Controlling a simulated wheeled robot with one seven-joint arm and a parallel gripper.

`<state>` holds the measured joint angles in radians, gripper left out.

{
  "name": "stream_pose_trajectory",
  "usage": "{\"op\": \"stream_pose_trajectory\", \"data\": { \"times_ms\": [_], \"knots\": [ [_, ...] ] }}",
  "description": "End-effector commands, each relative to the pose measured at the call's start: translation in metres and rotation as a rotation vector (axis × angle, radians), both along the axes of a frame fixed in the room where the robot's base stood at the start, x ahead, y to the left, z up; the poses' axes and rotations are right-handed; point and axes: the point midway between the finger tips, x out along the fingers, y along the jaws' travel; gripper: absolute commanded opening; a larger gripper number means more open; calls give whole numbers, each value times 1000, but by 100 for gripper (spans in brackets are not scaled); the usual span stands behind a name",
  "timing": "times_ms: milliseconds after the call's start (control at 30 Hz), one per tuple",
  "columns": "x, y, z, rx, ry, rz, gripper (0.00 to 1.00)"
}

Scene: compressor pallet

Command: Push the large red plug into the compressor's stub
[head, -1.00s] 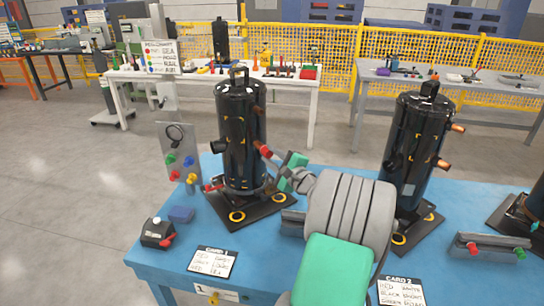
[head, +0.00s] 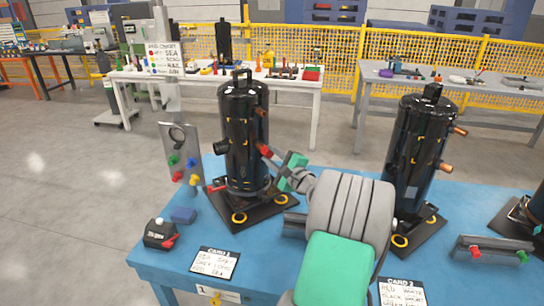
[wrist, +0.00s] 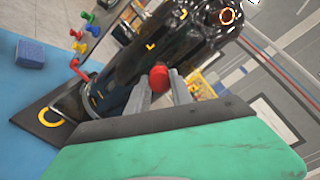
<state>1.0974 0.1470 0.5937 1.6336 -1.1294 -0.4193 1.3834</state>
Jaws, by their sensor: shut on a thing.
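The large red plug (head: 264,151) is between the fingertips of my gripper (head: 270,154), against or close to the right side of the black compressor (head: 243,125) in the head view. In the wrist view the red plug (wrist: 158,78) shows at the ends of my gripper's grey fingers (wrist: 160,92), with the compressor's dark body (wrist: 180,45) directly behind it. The stub is hidden behind the plug, so I cannot tell whether the plug is inside it or only in front. The compressor stands upright on its black base plate (head: 262,215).
A panel with coloured plugs (head: 181,150) stands left of the compressor. A blue block (head: 183,215), a small dark box (head: 158,234) and a card (head: 214,263) lie on the blue table (head: 185,280). A second compressor (head: 420,140) stands to the right.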

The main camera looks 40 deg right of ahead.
Motion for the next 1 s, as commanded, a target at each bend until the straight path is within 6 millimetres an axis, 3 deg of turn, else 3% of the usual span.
{"op": "stream_pose_trajectory", "data": {
  "times_ms": [300, 600, 1000],
  "knots": [
    [0, 0, 0, -1, -1, 0, 51],
    [-3, 0, 0, -1, 0, -1, 52],
    [-72, 8, 0, -1, 0, -4, 52]
  ]
}}
